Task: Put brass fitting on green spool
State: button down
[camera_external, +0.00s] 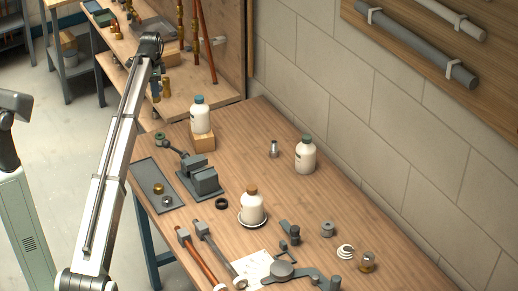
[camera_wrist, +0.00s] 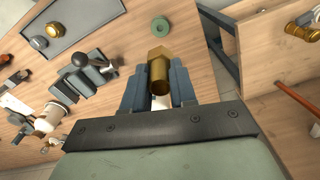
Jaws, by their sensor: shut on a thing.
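The brass fitting (camera_wrist: 159,70) has a hex head and a round barrel. In the wrist view it sits between the blue-grey fingers of my gripper (camera_wrist: 159,85), which is shut on it. The green spool (camera_wrist: 160,25) shows beyond the fitting as a small ring with a dark centre hole. In the external view the green spool (camera_external: 159,139) stands on the near workbench close to its left edge. My gripper (camera_external: 157,92) is above and behind it in that picture, apart from it. The fitting's exact height above the spool cannot be told.
A white bottle (camera_external: 201,115) on a wooden block stands right of the spool. A grey vise (camera_external: 200,180) and a shallow tray (camera_external: 143,171) with small round parts are nearer. A second bench (camera_external: 200,103) with upright pipes lies behind.

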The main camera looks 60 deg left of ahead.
send_over(160, 135)
notch_tip(160, 135, down, 16)
jog(key=shift+s+d+r, duration=0.1)
jog(key=shift+r, duration=0.1)
dwell(0.5)
jog(key=c, duration=0.9)
grip_release()
jog(key=shift+f, duration=0.1)
notch_tip(160, 135, up, 12)
jog(key=shift+r, duration=0.15)
